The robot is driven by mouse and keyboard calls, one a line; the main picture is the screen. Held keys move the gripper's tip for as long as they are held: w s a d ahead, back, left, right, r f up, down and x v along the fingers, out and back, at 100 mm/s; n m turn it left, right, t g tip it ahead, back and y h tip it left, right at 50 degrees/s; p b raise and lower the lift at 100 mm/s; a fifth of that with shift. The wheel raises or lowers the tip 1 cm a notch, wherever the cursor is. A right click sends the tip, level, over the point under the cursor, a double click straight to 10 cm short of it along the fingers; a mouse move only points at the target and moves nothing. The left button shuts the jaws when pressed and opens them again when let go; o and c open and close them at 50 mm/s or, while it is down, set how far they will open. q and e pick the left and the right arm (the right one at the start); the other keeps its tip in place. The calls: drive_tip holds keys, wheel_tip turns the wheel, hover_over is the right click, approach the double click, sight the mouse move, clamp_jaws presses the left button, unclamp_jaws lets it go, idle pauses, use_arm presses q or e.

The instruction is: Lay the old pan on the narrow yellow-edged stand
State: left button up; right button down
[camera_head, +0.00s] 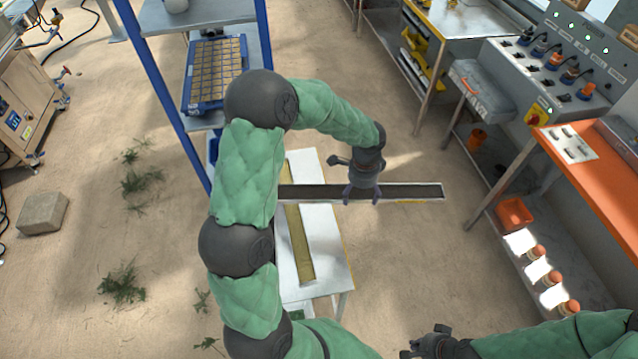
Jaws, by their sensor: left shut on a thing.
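The old pan (412,192) is a long, narrow dark tray with a pale rim, lying left to right in the picture. My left gripper (361,194) is shut on it near its middle. The narrow stand (330,262) has a white top with a yellow right edge. The pan's left end overlaps the stand in the picture, and its right part reaches over the floor. I cannot tell whether the pan touches the stand. My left arm hides the stand's left side. My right gripper (424,346) is at the bottom edge, apart from the pan, its fingers unclear.
A long olive-brown strip (298,232) lies on the stand's top. A blue-framed rack (177,100) with a blue celled tray (188,88) stands behind left. An orange-topped bench (590,180) is at right. Open floor lies between stand and bench.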

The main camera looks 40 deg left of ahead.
sight(343, 188)
use_arm(q)
drive_tip(key=a+m, duration=0.2)
drive_tip(key=a+f+m, duration=0.1)
drive_tip(key=a+m, duration=0.1)
drive_tip(key=a+f+m, duration=0.1)
drive_tip(key=a+m, duration=0.1)
drive_tip(key=shift+f, duration=0.25)
drive_tip(key=s+a+f+m+p, duration=0.15)
drive_tip(key=a+f+m, duration=0.25)
drive_tip(key=a+m, duration=0.5)
drive_tip(key=shift+m, duration=0.3)
drive_tip(key=f+b, duration=0.2)
drive_tip(key=f, duration=0.1)
drive_tip(key=f+b, duration=0.2)
drive_tip(key=b, duration=0.1)
drive_tip(key=f+b, duration=0.2)
drive_tip(key=f, duration=0.1)
drive_tip(key=shift+s+d+f+b, duration=0.2)
drive_tip(key=shift+d+f+b, duration=0.1)
drive_tip(key=shift+d, duration=0.1)
drive_tip(key=shift+f+b, duration=0.55)
drive_tip(key=shift+f, duration=0.9)
drive_tip(key=shift+f, duration=0.25)
drive_tip(key=o, duration=1)
drive_tip(key=shift+o, duration=0.2)
wheel_tip(343, 188, up, 12)
